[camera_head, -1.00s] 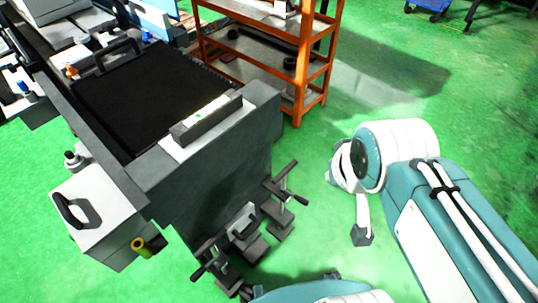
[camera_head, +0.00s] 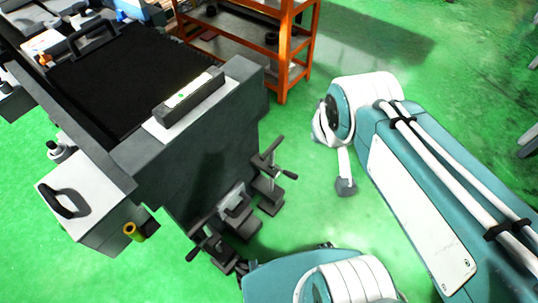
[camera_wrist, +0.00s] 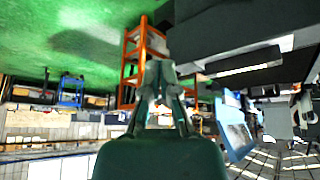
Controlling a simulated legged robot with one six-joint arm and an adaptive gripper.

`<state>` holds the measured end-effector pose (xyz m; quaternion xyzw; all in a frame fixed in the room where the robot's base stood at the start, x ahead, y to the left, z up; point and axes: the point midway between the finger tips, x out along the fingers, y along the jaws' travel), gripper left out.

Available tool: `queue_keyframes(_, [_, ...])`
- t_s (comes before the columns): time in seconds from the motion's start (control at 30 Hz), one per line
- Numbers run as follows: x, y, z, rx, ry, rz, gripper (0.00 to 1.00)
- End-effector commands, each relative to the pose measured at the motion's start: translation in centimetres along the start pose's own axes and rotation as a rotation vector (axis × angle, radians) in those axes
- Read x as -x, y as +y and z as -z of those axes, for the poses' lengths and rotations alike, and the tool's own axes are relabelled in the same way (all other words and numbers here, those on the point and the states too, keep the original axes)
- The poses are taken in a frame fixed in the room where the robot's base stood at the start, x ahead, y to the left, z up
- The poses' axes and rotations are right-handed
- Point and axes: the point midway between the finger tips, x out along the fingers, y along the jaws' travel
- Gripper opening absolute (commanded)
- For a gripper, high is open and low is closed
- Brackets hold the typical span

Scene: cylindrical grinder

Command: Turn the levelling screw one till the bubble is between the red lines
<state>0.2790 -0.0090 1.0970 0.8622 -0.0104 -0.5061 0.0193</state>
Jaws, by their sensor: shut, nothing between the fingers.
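The spirit level (camera_head: 190,97) is a dark bar with a pale strip and a small green bubble spot. It lies on a light plate on top of the grey grinder (camera_head: 195,150). Its red lines are too small to make out. Several dark levelling screws with cross handles stand at the machine's foot, one on the right (camera_head: 270,172) and one nearer (camera_head: 212,240). I cannot tell which is screw one. My gripper (camera_wrist: 161,68) is shut and empty in the wrist view, which is upside down. It is apart from the screws, with none between its fingers.
An orange rack (camera_head: 287,50) stands behind the grinder; it also shows in the wrist view (camera_wrist: 130,65). A white box with a black handle (camera_head: 85,205) juts from the machine's left. Green floor (camera_head: 390,50) is clear at the back right.

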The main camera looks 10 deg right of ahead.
Motion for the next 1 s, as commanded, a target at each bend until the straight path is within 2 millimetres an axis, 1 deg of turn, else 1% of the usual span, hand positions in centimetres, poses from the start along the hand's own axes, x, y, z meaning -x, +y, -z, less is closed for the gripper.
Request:
queue_keyframes(0.03, [-1.4, 0.4, 0.8, 0.01, -0.005, -0.015, 0.0])
queue_keyframes(0.17, [-4.9, 1.6, 3.2, 0.049, 0.014, -0.052, 0.0])
queue_keyframes(0.2, [-6.0, 1.9, 3.8, 0.064, 0.02, -0.061, 0.0])
queue_keyframes(0.37, [-10.7, 3.0, 5.9, 0.123, 0.042, -0.085, 0.0])
queue_keyframes(0.5, [-15.0, 3.8, 7.0, 0.18, 0.062, -0.089, 0.0])
queue_keyframes(0.63, [-19.2, 4.2, 7.6, 0.232, 0.081, -0.078, 0.0])
queue_keyframes(0.77, [-23.4, 4.3, 7.5, 0.281, 0.102, -0.053, 0.0])
queue_keyframes(0.8, [-24.7, 4.3, 7.3, 0.296, 0.108, -0.043, 0.0])
queue_keyframes(0.87, [-26.6, 4.2, 7.0, 0.317, 0.118, -0.025, 0.0])
queue_keyframes(1.0, [-31.0, 3.9, 5.7, 0.358, 0.144, 0.026, 0.0])
